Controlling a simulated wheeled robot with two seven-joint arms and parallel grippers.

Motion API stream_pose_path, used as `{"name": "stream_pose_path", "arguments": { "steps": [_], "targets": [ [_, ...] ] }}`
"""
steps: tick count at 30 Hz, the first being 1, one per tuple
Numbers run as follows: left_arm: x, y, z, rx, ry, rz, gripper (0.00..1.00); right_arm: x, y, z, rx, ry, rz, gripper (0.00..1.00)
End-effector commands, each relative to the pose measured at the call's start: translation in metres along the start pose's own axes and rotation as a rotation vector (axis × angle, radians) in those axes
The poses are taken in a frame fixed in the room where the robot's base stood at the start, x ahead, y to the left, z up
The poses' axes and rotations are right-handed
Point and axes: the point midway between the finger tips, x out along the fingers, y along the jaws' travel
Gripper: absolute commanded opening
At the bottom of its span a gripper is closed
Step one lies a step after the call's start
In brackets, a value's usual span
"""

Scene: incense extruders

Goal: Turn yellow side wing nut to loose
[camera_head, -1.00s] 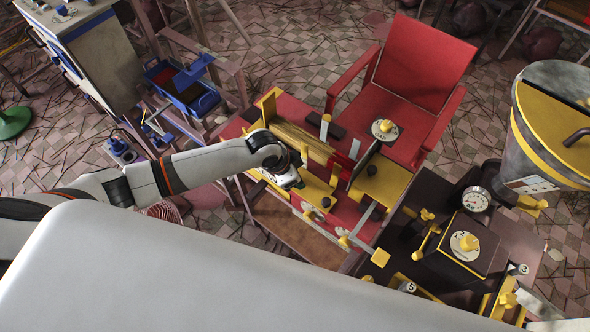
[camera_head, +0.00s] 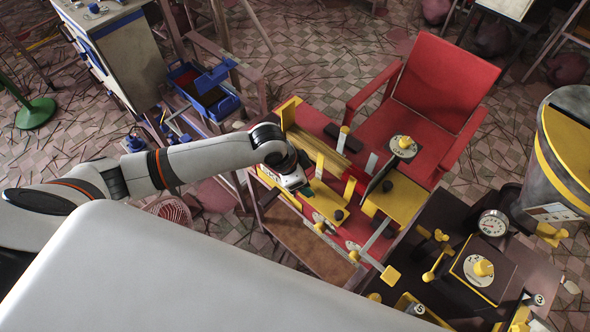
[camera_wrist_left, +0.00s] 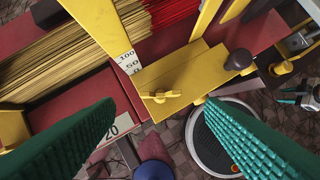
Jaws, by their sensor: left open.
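The yellow wing nut (camera_wrist_left: 160,96) sits on the front face of a yellow block (camera_wrist_left: 180,72), with its wings lying roughly level in the left wrist view. A dark round knob (camera_wrist_left: 238,60) is at the block's right end; it also shows in the head view (camera_head: 338,214). My left gripper (camera_wrist_left: 168,125) is open and empty. Its two green ridged fingers are spread wide, below and to either side of the wing nut, apart from it. In the head view my left gripper (camera_head: 304,190) hangs at the near side of the red bench (camera_head: 350,236). My right gripper is out of view.
Yellow incense sticks (camera_wrist_left: 60,62) and red sticks (camera_wrist_left: 170,10) lie beside the block. A white scale (camera_wrist_left: 128,62) stands by it. A red chair (camera_head: 440,85) is behind the bench. A dark table (camera_head: 455,235) with gauges is to the right.

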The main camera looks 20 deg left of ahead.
Motion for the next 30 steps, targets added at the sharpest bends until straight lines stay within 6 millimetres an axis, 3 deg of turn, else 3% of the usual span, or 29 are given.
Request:
{"name": "stream_pose_path", "arguments": {
  "steps": [6, 12, 25, 28, 30],
  "targets": [
    [-0.043, 0.001, -0.001, 0.003, -0.001, 0.003, 0.64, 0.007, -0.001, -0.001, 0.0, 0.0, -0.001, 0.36],
    [-0.062, 0.0, -0.001, 0.001, 0.001, 0.0, 0.64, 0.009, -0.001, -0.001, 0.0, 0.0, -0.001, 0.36],
    [-0.062, -0.005, 0.003, -0.05, -0.017, -0.02, 0.64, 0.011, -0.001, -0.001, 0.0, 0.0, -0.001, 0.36],
    [-0.053, -0.021, 0.013, -0.245, -0.073, -0.095, 0.64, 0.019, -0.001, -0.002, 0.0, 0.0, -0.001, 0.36],
    [-0.047, -0.034, 0.023, -0.486, -0.126, -0.188, 0.64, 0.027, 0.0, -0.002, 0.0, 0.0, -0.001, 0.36]
  ]
}}
